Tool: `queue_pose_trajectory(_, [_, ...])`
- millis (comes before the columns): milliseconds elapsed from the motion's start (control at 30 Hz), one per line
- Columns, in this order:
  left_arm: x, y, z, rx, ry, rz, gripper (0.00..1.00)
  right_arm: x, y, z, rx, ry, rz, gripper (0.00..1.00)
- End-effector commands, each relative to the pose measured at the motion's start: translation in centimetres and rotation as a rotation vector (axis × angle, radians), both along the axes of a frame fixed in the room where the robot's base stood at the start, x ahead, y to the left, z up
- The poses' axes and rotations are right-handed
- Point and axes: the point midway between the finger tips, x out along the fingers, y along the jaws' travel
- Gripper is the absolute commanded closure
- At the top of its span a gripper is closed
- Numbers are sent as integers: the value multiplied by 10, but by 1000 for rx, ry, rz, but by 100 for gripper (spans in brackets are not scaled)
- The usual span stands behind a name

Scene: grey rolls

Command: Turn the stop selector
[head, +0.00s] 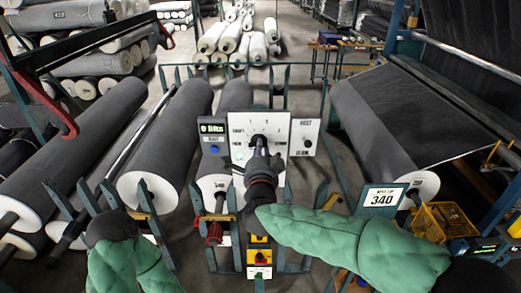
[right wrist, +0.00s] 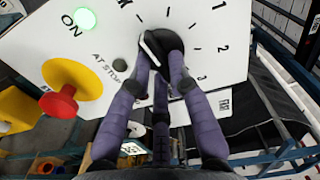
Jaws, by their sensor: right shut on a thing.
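The stop selector (head: 258,139) is a black knob on a white panel (head: 238,122) with a numbered dial, in the middle of the head view. It shows close up in the right wrist view (right wrist: 162,42), with a pale-edged pointer bar slanting across it. My right gripper (head: 259,151) is shut on the selector, its purple-grey fingers (right wrist: 161,65) on both sides of the bar. The fingers hide part of the knob. A green ON lamp (right wrist: 85,19) is lit, and a dark AT STOP lamp (right wrist: 120,66) sits below the dial. My left gripper's fingers do not show.
A red button on a yellow base (right wrist: 62,100) stands out near the selector. Large grey rolls (head: 160,150) lie left of the panel, another roll (head: 385,145) right. A 340 sign (head: 381,199) and a yellow crate (head: 445,221) stand front right.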

Motion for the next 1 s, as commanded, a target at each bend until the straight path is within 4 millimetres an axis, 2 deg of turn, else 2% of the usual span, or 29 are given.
queue_pose_trajectory(400, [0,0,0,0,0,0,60,0,0,-2,-12,3,0,100])
queue_pose_trajectory(433, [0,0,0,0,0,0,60,0,0,-2,-11,3,0,78])
queue_pose_trajectory(500, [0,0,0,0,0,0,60,0,0,-2,-11,3,0,58])
queue_pose_trajectory(533, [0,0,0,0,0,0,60,0,0,-2,-11,3,0,56])
queue_pose_trajectory(867, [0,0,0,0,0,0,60,-1,0,0,-9,0,0,56])
queue_pose_trajectory(1000, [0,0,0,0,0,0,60,-12,0,0,-8,-1,1,56])
